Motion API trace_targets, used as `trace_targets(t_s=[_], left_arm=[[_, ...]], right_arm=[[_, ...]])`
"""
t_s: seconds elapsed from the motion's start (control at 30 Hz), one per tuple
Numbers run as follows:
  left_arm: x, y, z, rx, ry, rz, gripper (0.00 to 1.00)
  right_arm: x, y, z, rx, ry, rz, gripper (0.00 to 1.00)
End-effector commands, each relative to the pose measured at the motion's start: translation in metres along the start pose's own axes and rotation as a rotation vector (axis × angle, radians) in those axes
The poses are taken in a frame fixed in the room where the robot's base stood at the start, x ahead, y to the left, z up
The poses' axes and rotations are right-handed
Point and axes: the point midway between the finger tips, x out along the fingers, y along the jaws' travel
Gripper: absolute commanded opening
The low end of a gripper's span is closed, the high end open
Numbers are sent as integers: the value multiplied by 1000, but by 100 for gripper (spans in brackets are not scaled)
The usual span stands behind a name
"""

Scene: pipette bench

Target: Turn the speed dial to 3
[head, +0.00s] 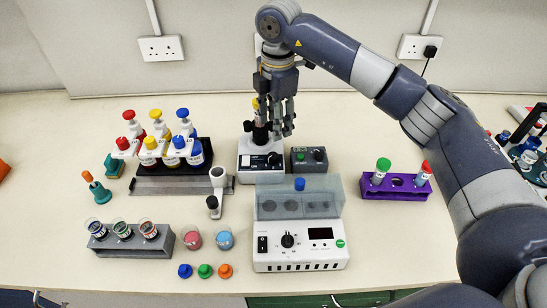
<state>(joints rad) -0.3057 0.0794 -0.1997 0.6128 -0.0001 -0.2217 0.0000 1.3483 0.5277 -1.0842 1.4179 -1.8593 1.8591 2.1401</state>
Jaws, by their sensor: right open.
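A white mixer (249,172) with a black cup on top stands at the back middle. A small dark dial (273,158) is on its front panel; its setting is too small to read. Beside it is a dark control box with a black knob (318,155) and a green button. Which of these is the speed dial I cannot tell. My right gripper (275,127) is open, fingers pointing down over the mixer, close to its cup and a yellow-capped tube (256,103). Whether the fingers touch them is unclear. My left gripper is not in view.
A white block heater (300,262) with a clear lid and black dial stands in front. A bottle rack (150,186) and a grey tube rack (130,249) are left, a purple rack (395,193) right. Loose caps lie at the front. My right arm crosses above the right side.

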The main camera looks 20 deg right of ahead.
Motion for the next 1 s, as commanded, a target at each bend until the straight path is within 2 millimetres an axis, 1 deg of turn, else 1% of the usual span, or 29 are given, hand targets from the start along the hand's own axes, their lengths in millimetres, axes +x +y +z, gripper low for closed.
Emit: trace_targets(t_s=[0.03, 0.17, 0.27, 0.5, 0.6, 0.7, 0.8, 1.0], left_arm=[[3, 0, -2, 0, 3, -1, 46], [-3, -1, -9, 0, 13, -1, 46], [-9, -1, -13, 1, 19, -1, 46], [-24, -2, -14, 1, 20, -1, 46], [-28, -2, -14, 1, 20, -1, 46], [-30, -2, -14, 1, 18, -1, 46], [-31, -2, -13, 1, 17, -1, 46], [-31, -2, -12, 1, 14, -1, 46]], right_arm=[[4, 0, 0, 0, 0, 0, 45], [12, 0, 0, 0, 1, -3, 45], [27, -1, 0, 0, 0, -4, 45], [73, -1, 0, 1, 0, -4, 45], [89, -1, 0, 0, 1, -3, 45], [100, 0, -1, 0, 1, -2, 45], [107, 0, 0, 0, 1, -2, 45], [110, 0, 0, 0, 0, 1, 45]])
